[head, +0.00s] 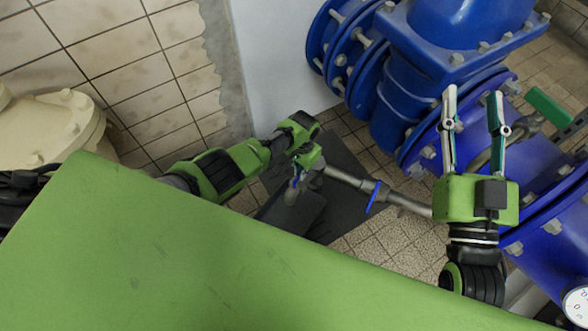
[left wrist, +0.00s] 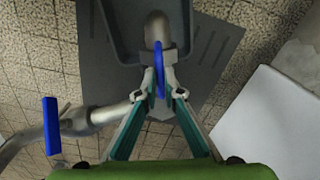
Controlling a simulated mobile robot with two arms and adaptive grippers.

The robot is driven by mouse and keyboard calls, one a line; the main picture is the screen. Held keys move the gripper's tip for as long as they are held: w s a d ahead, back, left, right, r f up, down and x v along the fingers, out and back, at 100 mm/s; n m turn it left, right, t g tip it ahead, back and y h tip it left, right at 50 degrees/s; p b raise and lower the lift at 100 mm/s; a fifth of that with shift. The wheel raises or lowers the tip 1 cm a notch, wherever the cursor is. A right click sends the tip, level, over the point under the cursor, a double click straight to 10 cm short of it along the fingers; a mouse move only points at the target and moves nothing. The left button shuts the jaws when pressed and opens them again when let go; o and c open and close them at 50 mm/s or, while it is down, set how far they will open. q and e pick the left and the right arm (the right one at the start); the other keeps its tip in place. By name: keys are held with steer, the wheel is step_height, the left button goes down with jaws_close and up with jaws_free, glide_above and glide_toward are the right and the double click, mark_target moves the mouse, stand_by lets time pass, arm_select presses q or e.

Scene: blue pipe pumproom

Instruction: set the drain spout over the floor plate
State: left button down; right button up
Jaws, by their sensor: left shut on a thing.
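My left gripper (head: 300,172) is low beside the pipework in the head view. In the left wrist view its fingertips (left wrist: 161,92) are shut on the blue handle (left wrist: 160,68) of the drain spout. The grey drain spout (left wrist: 156,28) has its outer end over a dark tray (left wrist: 117,42); whether it touches the tray cannot be told. The dark floor plate (left wrist: 215,45) lies around and under the tray, and also shows in the head view (head: 348,163). My right gripper (head: 473,95) is open, its fingers apart and empty, in front of the blue pipework.
A grey pipe (head: 405,202) with a second blue lever (head: 373,197) runs from the spout toward the large blue pipe flanges (head: 430,140). A white block (head: 285,60) stands behind the plate. A green surface (head: 190,260) fills the foreground. Tiled floor (head: 392,240) is clear beside the plate.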

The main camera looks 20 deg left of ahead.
arm_select(q)
steer(key=shift+s+d, duration=0.1)
steer(key=shift+d, duration=0.15)
steer(key=c, duration=2.2)
jaws_free()
steer(key=shift+a, duration=0.1)
steer(key=shift+r, duration=0.1)
step_height(320, 180, up, 12)
steer(key=shift+f, duration=0.1)
